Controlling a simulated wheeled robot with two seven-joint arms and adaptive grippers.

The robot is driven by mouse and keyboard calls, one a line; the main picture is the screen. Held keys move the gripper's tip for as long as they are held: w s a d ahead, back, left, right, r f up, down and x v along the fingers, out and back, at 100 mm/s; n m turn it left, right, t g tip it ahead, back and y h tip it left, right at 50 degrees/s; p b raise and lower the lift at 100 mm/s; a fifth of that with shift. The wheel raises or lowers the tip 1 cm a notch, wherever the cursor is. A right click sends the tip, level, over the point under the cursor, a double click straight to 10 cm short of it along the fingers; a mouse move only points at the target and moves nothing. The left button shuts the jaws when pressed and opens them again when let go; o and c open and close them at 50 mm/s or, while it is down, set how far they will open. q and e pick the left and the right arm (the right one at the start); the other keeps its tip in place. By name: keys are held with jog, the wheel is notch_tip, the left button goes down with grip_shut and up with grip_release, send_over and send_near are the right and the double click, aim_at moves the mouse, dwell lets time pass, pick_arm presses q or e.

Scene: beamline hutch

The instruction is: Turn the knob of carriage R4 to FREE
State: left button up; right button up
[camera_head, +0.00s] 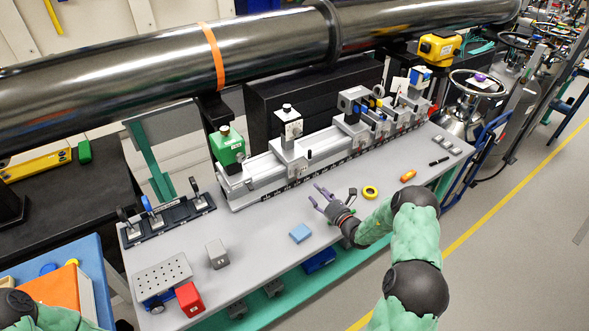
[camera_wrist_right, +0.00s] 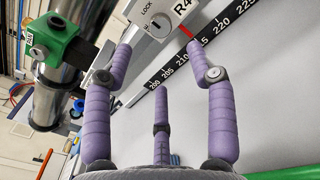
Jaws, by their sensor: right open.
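Carriage R4 (camera_wrist_right: 172,12) is at the top of the right wrist view, a grey block with its label partly cut off by the frame edge. Its face carries a small round knob (camera_wrist_right: 161,25) with a dark mark, next to the word LOCK; which way the knob points is too small to tell. My right gripper (camera_wrist_right: 160,52) has its purple fingers spread and empty, with the fingertips on either side of the knob's face, not closed on it. In the head view my right gripper (camera_head: 315,193) is over the bench in front of the rail. My left gripper is out of view.
The long rail (camera_head: 262,176) bears several carriages, with a green block (camera_head: 227,146) at its left end. A blue block (camera_head: 300,232), a yellow tape ring (camera_head: 370,192) and a grey block (camera_head: 217,254) lie on the bench (camera_head: 265,270). A big pipe (camera_head: 130,85) runs behind.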

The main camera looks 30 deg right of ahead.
aim_at(301, 174)
jog(key=w, duration=0.3)
jog(key=w+b, duration=0.1)
jog(key=w, duration=0.3)
jog(key=w+a, duration=0.1)
jog(key=w, duration=0.3)
jog(key=shift+w, duration=0.1)
jog(key=shift+r, duration=0.1)
jog(key=c, duration=1)
jog(key=shift+d+r, duration=0.1)
jog(key=shift+c, duration=0.7)
